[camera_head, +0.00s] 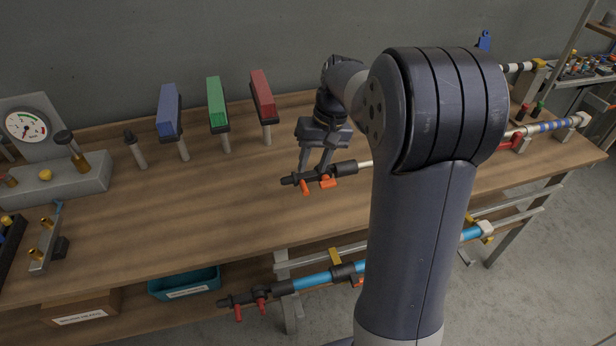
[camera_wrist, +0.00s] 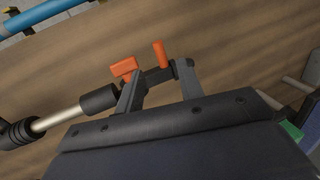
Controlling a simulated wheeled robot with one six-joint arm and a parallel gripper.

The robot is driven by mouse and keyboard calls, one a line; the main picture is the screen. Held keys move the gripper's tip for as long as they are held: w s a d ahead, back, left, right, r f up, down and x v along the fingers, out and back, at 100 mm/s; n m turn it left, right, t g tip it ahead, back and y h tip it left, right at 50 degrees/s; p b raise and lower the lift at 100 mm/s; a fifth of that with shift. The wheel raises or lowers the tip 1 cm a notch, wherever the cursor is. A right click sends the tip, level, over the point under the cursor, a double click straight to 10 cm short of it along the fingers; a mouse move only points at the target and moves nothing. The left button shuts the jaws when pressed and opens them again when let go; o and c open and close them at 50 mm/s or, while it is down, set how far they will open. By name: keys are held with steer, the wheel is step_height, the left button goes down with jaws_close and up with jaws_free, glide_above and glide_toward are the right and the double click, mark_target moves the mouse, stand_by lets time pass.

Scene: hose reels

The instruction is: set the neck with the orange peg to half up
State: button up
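The black neck with the orange peg (camera_head: 305,187) is at the end of a pale rod, above the worktop. It also shows in the wrist view, where the thin orange peg (camera_wrist: 159,54) stands on the black fitting. An orange block-like handle (camera_head: 328,181) sits beside the peg; it shows in the wrist view too (camera_wrist: 123,66). My gripper (camera_head: 314,172) reaches down to the neck from above. Its two fingers (camera_wrist: 158,78) stand apart, one on each side of the peg's part of the fitting. I cannot tell whether they touch it.
A blue hose with red pegs (camera_head: 318,280) runs below the table's front edge. Blue (camera_head: 169,110), green (camera_head: 217,102) and red (camera_head: 263,94) handled blocks stand at the back. A gauge (camera_head: 26,126) is at left. The worktop left of the neck is clear.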

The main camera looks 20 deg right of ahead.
mark_target(305, 187)
steer(key=x, duration=0.6)
steer(key=shift+f, duration=0.1)
steer(key=shift+c, duration=0.3)
jaws_close()
